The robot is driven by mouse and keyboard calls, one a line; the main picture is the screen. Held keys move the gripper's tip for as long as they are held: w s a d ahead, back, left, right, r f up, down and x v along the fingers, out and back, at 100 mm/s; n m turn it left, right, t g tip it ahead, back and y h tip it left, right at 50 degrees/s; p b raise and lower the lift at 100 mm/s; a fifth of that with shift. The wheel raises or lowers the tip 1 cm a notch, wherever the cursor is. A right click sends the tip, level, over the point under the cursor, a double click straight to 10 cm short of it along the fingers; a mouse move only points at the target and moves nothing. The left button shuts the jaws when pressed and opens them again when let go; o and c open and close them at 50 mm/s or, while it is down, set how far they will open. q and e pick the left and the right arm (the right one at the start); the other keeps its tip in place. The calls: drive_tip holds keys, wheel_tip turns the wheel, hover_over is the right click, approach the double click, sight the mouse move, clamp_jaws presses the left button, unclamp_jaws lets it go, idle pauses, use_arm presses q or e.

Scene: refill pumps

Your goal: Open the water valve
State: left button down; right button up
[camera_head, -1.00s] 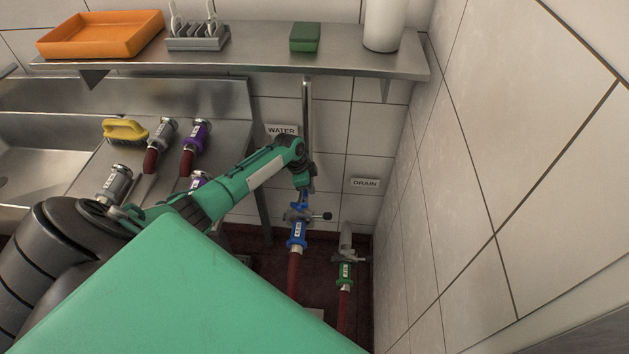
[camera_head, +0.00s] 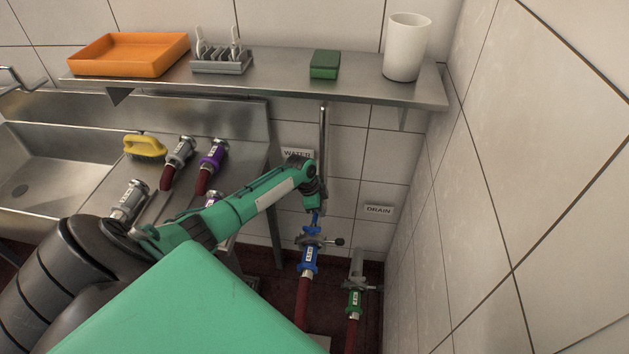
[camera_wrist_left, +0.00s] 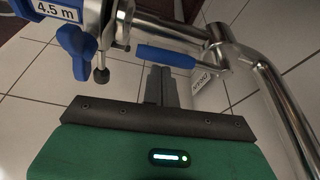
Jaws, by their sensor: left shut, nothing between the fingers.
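A blue hose coupling (camera_head: 309,258) marked 4.5 m is at the lower end, and also shows in the left wrist view (camera_wrist_left: 72,35). My left gripper (camera_wrist_left: 161,72) is shut and empty, its fingertips right at the blue handle; I cannot tell whether they touch. In the head view the left gripper (camera_head: 314,202) is above the coupling. My right gripper is not in view.
A DRAIN sign (camera_head: 378,210) and a green coupling (camera_head: 355,302) are to the right, near the tiled side wall (camera_head: 500,150). A metal shelf (camera_head: 280,88) overhangs the pipe. Grey and purple couplings (camera_head: 213,155) lie on the sink counter at left.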

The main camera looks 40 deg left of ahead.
use_arm(q)
drive_tip(key=b+v, duration=0.1)
drive_tip(key=v, duration=1.1)
drive_tip(key=shift+r, duration=0.4)
